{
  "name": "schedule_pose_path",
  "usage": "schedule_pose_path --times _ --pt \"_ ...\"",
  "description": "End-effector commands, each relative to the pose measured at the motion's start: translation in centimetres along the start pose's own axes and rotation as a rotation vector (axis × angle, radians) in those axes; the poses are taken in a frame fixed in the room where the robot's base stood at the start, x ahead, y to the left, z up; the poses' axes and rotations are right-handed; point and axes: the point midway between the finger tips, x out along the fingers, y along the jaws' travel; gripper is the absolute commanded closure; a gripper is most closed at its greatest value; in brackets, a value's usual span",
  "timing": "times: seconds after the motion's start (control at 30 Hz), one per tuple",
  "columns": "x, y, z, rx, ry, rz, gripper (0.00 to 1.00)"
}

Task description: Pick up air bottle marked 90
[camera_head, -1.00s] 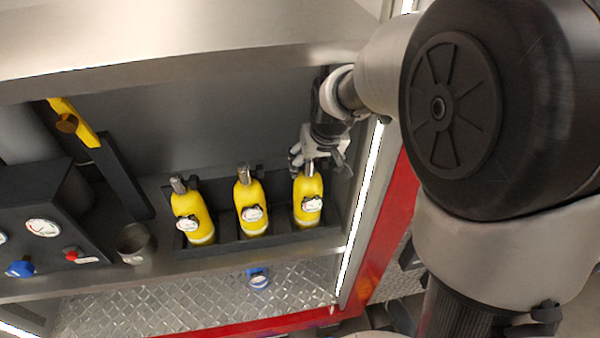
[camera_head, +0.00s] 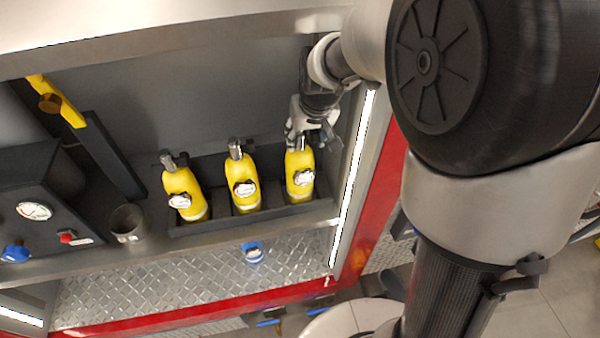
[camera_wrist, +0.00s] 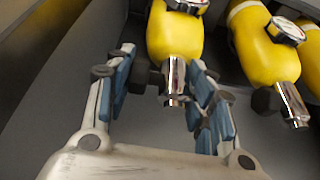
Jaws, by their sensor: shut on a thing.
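Three yellow air bottles with silver valves and round gauges stand in a dark rack (camera_head: 238,219): a left bottle (camera_head: 185,186), a middle bottle (camera_head: 242,178) and a right bottle (camera_head: 299,166). The gauge numbers are too small to read, so I cannot tell which is marked 90. My gripper (camera_head: 302,138) is at the top of the right bottle, shut on its valve end. In the wrist view, my fingers (camera_wrist: 163,82) are on either side of this bottle's silver valve and black knob. The bottle (camera_wrist: 175,38) still stands in the rack.
A metal shelf hangs above and a lit cabinet post (camera_head: 353,180) stands close on the right. A cup-like holder (camera_head: 127,223), a gauge panel (camera_head: 45,215) and a yellow-handled bar (camera_head: 55,100) lie left. A blue-ringed part (camera_head: 253,252) is below the rack.

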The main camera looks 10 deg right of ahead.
Motion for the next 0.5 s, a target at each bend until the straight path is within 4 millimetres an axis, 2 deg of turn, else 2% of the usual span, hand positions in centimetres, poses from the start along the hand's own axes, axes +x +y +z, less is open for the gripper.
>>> schedule_pose_path --times 0.07,0.3,0.5 --pt "0.0 0.01 0.01 0.0 0.0 0.0 0.84" --pt "0.0 0.01 0.01 0.0 0.0 0.0 1.0" --pt "0.01 0.01 0.01 0.0 0.0 0.0 1.0"
